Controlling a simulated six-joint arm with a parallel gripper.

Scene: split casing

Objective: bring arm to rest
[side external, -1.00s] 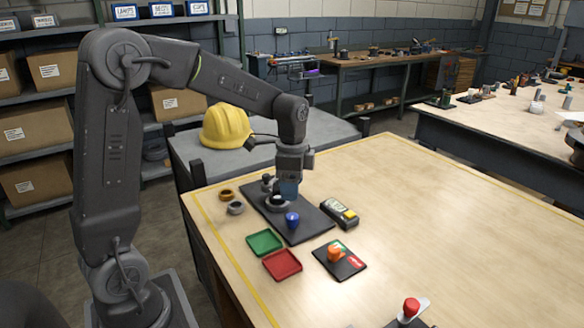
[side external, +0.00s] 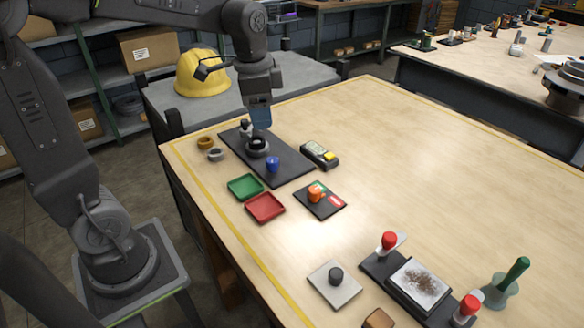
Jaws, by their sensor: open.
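My gripper (side external: 261,122) points straight down over the far end of a black board on the wooden table, with its blue-tinted fingers open. A dark ring-shaped casing part (side external: 257,148) sits on the black board (side external: 292,172) just under the fingertips, and a small gap seems to separate them. A blue knob-like part (side external: 273,165) stands on the board nearer the camera. I see nothing between the fingers.
A green tray (side external: 245,187), a red tray (side external: 265,207), a brown ring (side external: 205,143) and a grey ring (side external: 216,155) lie beside the board.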

